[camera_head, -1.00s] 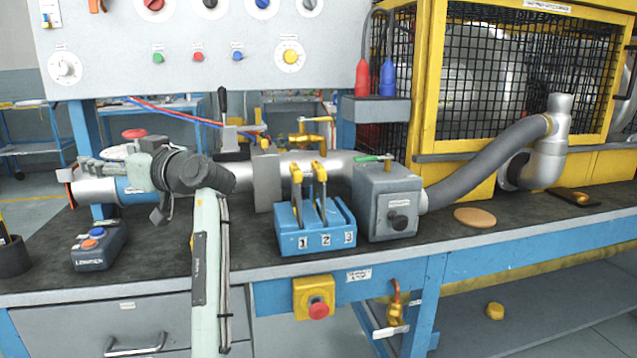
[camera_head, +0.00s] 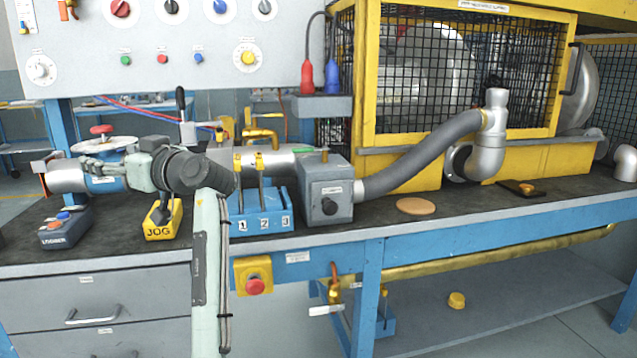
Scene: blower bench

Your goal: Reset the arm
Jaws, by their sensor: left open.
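My left arm comes up from the bottom edge, left of the middle, and bends at a dark wrist joint. Its grey-green left gripper (camera_head: 93,165) points left above the bench, in front of a silver pipe (camera_head: 68,178) with a blue band. The gripper is open, and I see nothing held in it. Its fingertips overlap the pipe in the picture; I cannot tell whether they touch it. My forearm hides part of the pipe and the left side of the blue three-lever block (camera_head: 262,222). My right gripper is not in view.
A yellow JOG box (camera_head: 161,222) and a grey button box (camera_head: 64,228) stand below the gripper. A grey valve box (camera_head: 328,190) leads by hose to a yellow cage (camera_head: 452,158).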

